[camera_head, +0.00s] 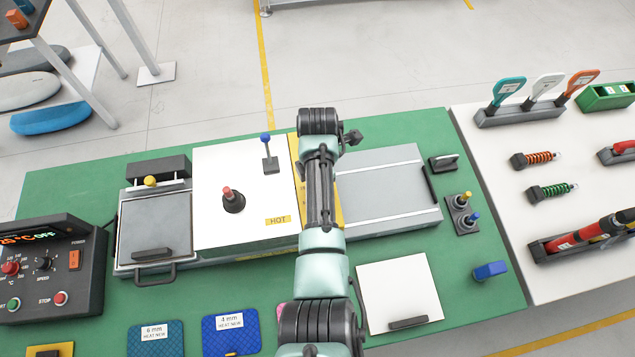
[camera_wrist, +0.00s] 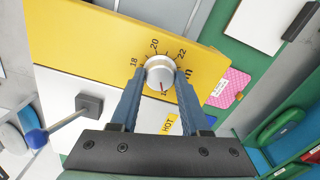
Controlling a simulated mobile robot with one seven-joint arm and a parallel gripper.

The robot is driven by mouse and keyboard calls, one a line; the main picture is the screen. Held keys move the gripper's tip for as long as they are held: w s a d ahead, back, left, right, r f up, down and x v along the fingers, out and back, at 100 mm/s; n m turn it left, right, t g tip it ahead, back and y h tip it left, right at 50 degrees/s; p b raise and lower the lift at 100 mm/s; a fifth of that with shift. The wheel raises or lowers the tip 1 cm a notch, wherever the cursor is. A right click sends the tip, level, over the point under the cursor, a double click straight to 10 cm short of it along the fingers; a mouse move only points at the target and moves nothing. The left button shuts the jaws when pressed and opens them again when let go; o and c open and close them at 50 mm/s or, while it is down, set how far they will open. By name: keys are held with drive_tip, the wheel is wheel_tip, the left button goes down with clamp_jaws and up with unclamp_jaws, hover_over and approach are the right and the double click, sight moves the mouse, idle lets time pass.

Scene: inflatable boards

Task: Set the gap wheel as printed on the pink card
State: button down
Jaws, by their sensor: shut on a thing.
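The gap wheel (camera_wrist: 159,71) is a round silver knob with a red pointer line, on a yellow panel (camera_wrist: 100,38). Black numbers 18, 20 and 22 show around it; another mark near its lower edge is partly hidden. The red line points down in the wrist view, towards that lower mark. My gripper (camera_wrist: 160,79) has its two blue fingers shut on either side of the wheel. The pink card (camera_wrist: 230,87) lies right of the panel; its white label is too small to read. In the head view only a pink sliver (camera_head: 281,312) shows beside my arm, which hides the wheel.
A white cover with a HOT label (camera_head: 278,220) carries a red-knobbed stick (camera_head: 232,198) and a blue-knobbed lever (camera_head: 269,158) close to my arm. The blue knob (camera_wrist: 37,138) also shows in the wrist view. Blue cards (camera_head: 230,331) and a white board (camera_head: 398,290) lie in front.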

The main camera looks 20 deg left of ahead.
drive_tip(key=shift+w+r, duration=0.1)
idle(0.3)
drive_tip(key=shift+c, duration=1.9)
unclamp_jaws()
wheel_tip(320, 180, up, 13)
drive_tip(key=b, duration=0.1)
